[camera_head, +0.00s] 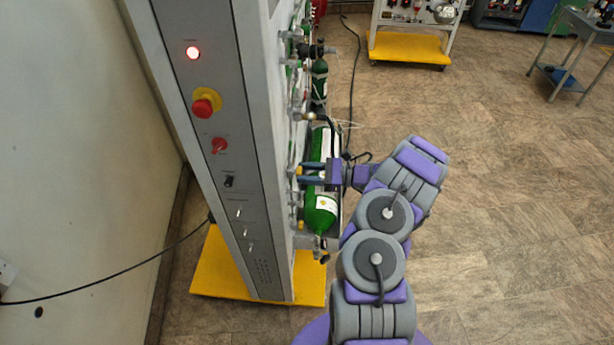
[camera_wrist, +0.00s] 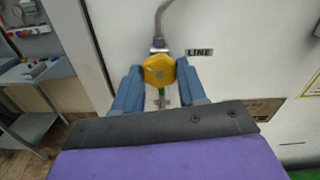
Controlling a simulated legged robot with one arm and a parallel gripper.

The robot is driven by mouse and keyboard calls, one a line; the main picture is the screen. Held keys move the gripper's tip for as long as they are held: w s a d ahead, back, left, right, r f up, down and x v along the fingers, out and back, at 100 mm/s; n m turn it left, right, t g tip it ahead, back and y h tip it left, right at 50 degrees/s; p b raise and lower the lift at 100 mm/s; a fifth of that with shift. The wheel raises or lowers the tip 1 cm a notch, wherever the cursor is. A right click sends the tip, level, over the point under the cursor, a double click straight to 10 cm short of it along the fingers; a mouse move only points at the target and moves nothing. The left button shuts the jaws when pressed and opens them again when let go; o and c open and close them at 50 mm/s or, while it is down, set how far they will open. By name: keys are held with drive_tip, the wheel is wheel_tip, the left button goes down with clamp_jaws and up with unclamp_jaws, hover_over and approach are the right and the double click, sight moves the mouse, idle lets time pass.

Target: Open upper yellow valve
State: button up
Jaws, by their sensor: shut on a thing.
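A yellow valve knob (camera_wrist: 159,71) sits on the pale panel in the wrist view, with a grey pipe running up from it. A label reading "LINE" (camera_wrist: 199,52) is to its right. My gripper (camera_wrist: 159,76) has one blue finger on each side of the knob and is shut on it. In the head view my gripper (camera_head: 308,172) reaches left from the arm to the side of the trainer cabinet. The knob cannot be made out there, and whether it is the upper one cannot be told from these views.
The tall grey cabinet (camera_head: 205,120) stands on a yellow base (camera_head: 215,275). Green cylinders (camera_head: 321,210) are mounted on its side, close to my gripper. Open tiled floor (camera_head: 510,220) lies to the right. A grey side table (camera_wrist: 32,100) shows at left in the wrist view.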

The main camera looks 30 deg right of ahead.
drive_tip(key=n+b, duration=0.4)
drive_tip(key=n, duration=0.4)
drive_tip(key=n+b, duration=0.5)
drive_tip(key=n, duration=0.3)
drive_tip(key=n+b, duration=0.5)
drive_tip(key=n, duration=0.4)
drive_tip(key=shift+f, duration=0.3)
drive_tip(key=shift+n, duration=0.3)
drive_tip(key=o, duration=0.9)
drive_tip(key=shift+o, duration=0.8)
drive_tip(key=shift+r, duration=0.1)
drive_tip(key=shift+d, duration=0.1)
